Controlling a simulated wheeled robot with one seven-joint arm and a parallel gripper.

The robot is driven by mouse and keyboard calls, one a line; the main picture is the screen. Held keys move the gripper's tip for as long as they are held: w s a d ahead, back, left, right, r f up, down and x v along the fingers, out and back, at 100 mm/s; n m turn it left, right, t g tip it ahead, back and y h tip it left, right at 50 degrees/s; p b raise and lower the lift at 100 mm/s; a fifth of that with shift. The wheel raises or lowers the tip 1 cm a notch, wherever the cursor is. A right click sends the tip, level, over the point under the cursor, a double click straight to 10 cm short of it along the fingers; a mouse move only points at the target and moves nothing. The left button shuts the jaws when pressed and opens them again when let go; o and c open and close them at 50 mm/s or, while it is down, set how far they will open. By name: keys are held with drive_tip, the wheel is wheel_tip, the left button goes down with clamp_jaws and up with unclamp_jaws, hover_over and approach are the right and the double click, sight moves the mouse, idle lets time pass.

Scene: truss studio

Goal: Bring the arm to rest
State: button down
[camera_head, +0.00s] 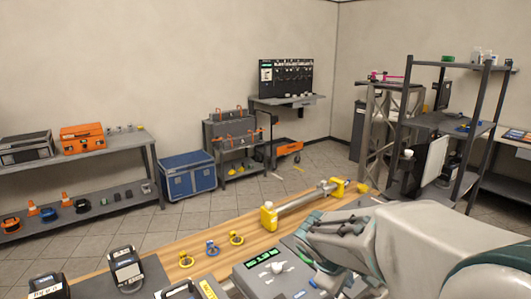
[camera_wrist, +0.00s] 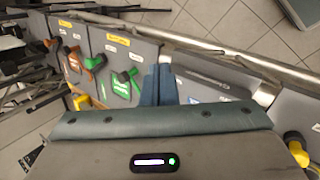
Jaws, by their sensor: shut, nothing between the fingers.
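My gripper (camera_wrist: 159,70) shows in the wrist view as two dark blue fingers side by side, shut with nothing between them. Behind the fingers are grey panels (camera_wrist: 142,48) with yellow labels and orange and green handles; I cannot tell whether the fingers touch them. In the head view my pale arm (camera_head: 430,235) reaches in from the lower right, over the right end of the wooden workbench (camera_head: 225,233). The fingers are not clear in that view.
On the bench are a yellow bottle (camera_head: 268,217), a metal tube (camera_head: 305,200), several small rings and a grey device (camera_head: 277,268) with a green display. A dark shelving rack (camera_head: 480,125) stands at right. Tiled floor (camera_head: 215,208) lies open beyond the bench.

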drive_tip(key=s+a+r+m+y, duration=0.2)
drive_tip(key=s+m+y, duration=0.3)
drive_tip(key=s, duration=0.9)
drive_tip(key=a+m, duration=0.1)
drive_tip(key=m, duration=0.2)
drive_tip(key=shift+s+r+m, duration=0.15)
drive_tip(key=shift+s+m, duration=0.1)
drive_tip(key=shift+m, duration=0.15)
